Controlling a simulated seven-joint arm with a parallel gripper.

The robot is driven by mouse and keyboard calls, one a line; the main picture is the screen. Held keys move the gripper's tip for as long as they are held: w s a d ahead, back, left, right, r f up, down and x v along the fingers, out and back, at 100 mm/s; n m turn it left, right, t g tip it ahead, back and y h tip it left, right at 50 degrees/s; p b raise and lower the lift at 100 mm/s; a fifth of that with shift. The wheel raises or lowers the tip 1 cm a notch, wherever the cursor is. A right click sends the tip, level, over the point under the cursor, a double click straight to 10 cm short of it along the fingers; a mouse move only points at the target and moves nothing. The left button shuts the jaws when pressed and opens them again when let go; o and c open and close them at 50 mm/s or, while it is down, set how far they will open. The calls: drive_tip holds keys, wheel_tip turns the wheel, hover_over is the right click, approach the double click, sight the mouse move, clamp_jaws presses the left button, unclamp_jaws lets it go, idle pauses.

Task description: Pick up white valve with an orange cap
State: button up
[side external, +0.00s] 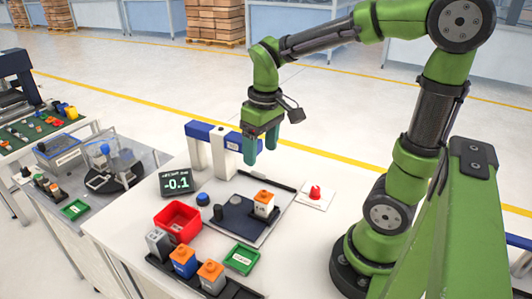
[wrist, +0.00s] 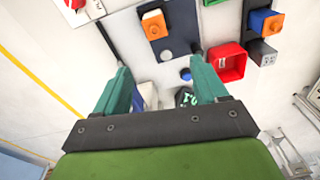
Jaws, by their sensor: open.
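A white valve with an orange cap (side external: 263,206) stands upright on a dark blue plate (side external: 232,222). In the wrist view its orange cap (wrist: 153,24) is near the top edge. A second orange-capped, pale block (side external: 211,279) stands in a black rack at the front. My gripper (side external: 262,151) is open and empty, raised above the table behind the plate, apart from the valve. In the wrist view my gripper (wrist: 163,72) has its green fingers spread, with the valve beyond them.
A white-and-blue frame (side external: 196,150) stands close left of my gripper. A red button (side external: 315,192) is at the right. A green tray (side external: 242,258) lies in front.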

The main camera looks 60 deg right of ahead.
sight(264, 192)
drive_tip(key=shift+n+g, duration=0.4)
drive_tip(key=shift+n, duration=0.3)
drive_tip(key=f, duration=1)
drive_tip(key=shift+s+d+f, duration=0.15)
drive_tip(key=shift+d+f, duration=0.15)
drive_tip(key=shift+f, duration=0.1)
drive_tip(key=shift+s+a+f, duration=0.1)
drive_tip(key=shift+a+f, duration=0.05)
drive_tip(key=shift+f, duration=1.25)
drive_tip(key=shift+s+a+f, duration=0.1)
drive_tip(key=shift+f, duration=1.25)
